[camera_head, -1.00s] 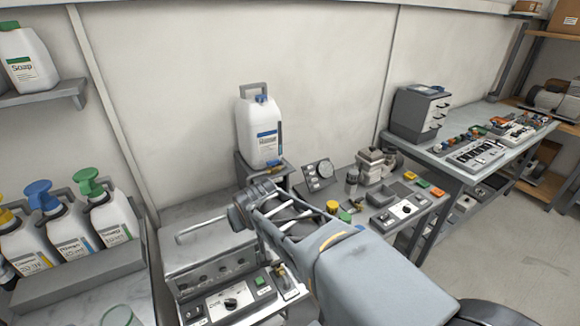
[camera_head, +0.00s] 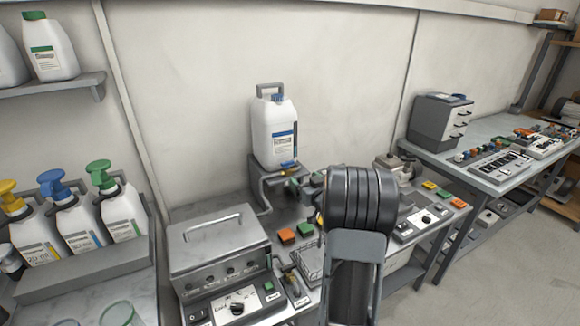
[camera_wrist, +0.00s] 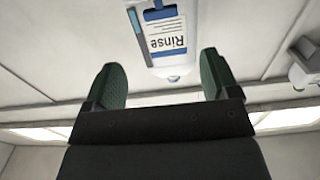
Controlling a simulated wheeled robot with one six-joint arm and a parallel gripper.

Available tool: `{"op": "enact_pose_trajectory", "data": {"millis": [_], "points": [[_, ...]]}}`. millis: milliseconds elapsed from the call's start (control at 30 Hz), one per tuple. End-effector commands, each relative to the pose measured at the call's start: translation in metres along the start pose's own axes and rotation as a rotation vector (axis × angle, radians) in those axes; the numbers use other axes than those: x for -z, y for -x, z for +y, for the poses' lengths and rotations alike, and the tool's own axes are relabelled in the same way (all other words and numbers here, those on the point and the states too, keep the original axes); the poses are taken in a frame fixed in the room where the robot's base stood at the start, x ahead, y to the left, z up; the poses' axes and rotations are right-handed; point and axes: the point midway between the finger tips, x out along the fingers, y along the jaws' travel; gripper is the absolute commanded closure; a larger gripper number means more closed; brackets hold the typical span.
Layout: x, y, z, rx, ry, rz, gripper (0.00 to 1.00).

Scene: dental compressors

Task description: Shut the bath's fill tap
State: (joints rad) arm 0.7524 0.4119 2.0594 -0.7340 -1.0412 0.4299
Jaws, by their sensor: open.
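The bath (camera_head: 218,245) is a grey metal box with a handled lid and a front control panel, at the lower left of the head view. A white rinse jug (camera_head: 275,132) stands on a grey stand behind it to the right. A small tap (camera_head: 289,166) with blue and orange parts shows at the jug's foot; its exact setting is too small to tell. A hose (camera_head: 264,196) hangs below it. My gripper (camera_wrist: 162,88) is open and empty, its green pads apart. The jug's label (camera_wrist: 165,30) shows upside down beyond them. The head view mostly hides the gripper behind my wrist.
Orange and green blocks (camera_head: 287,236) and a wire basket (camera_head: 308,262) lie near my arm. Pump bottles (camera_head: 70,215) stand at left. The wall is close behind the jug.

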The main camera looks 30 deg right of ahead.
Motion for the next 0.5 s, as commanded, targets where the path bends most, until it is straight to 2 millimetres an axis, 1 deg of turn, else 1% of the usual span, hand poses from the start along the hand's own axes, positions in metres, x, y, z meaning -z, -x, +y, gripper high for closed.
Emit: {"op": "enact_pose_trajectory", "data": {"millis": [33, 300, 500], "points": [[0.002, -0.011, -0.002, 0.004, 0.0, -0.001, 0.19], [0.002, -0.063, -0.002, 0.003, 0.0, -0.002, 0.19], [0.001, -0.093, -0.002, 0.001, 0.0, -0.003, 0.19]]}}
